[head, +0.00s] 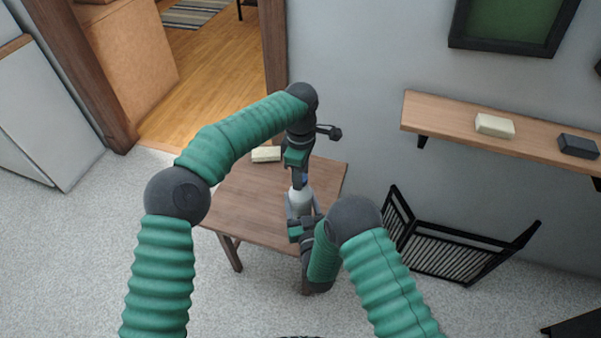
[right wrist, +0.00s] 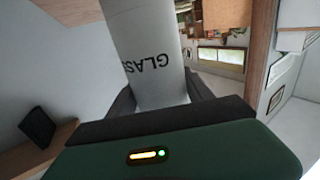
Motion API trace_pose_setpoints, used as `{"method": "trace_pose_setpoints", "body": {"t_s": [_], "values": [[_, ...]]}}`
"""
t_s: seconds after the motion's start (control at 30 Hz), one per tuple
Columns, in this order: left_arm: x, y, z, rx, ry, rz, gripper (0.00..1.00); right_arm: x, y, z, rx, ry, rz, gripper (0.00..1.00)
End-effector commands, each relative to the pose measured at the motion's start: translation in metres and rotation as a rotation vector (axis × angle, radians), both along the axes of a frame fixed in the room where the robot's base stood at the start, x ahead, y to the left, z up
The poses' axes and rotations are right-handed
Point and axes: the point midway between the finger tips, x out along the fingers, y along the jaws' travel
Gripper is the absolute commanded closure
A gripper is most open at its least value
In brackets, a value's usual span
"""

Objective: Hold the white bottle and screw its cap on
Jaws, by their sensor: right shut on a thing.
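The white bottle (head: 301,197) stands out above the wooden table, small and partly covered by my grippers in the head view. In the right wrist view the bottle (right wrist: 150,50) shows large, with dark letters "GLAS" on its side. My right gripper (head: 300,212) is shut on the bottle, with a dark finger on each side of it. My left gripper (head: 299,180) points down right above the bottle's top. A small blue bit, perhaps the cap (head: 305,180), shows at its fingertips. Whether the left fingers are closed on it is too small to tell.
The wooden table (head: 240,205) is under the grippers, with a pale block (head: 266,154) at its back. A wall shelf (head: 450,117) at the right bears a cream block (head: 495,126) and a dark block (head: 577,146). A black rack (head: 450,253) stands on the floor below.

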Motion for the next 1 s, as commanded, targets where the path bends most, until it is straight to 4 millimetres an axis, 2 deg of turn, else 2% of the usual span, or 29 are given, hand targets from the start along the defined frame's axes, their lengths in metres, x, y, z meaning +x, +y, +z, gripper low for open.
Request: {"method": "trace_pose_setpoints", "body": {"t_s": [0.03, 0.27, 0.47, 0.57, 0.67, 1.0], "values": [[0.0, 0.0001, 0.0001, 0.0, 0.0, 0.0, 0.69, 0.0, 0.0001, 0.0001, 0.0, 0.0, 0.0, 1.0], [0.0004, 0.0001, 0.0004, 0.0, -0.001, 0.0, 0.99, -0.0001, 0.0002, 0.0, 0.0, 0.0, 0.001, 1.0], [0.0008, 0.0001, 0.0005, 0.0, -0.002, -0.006, 1.0, -0.0003, 0.0004, 0.0, -0.001, 0.0, 0.001, 1.0], [0.0008, 0.0001, 0.0006, 0.001, -0.003, -0.081, 1.0, -0.0003, 0.0004, 0.0001, -0.001, 0.0, 0.001, 1.0], [0.0011, 0.0003, 0.0013, 0.003, -0.006, -0.273, 1.0, -0.0004, 0.0005, 0.0, -0.001, 0.0, 0.001, 1.0], [0.0021, 0.0005, 0.0005, 0.002, -0.006, -1.291, 1.0, -0.0007, 0.0007, 0.0, 0.0, 0.0, 0.002, 1.0]]}}
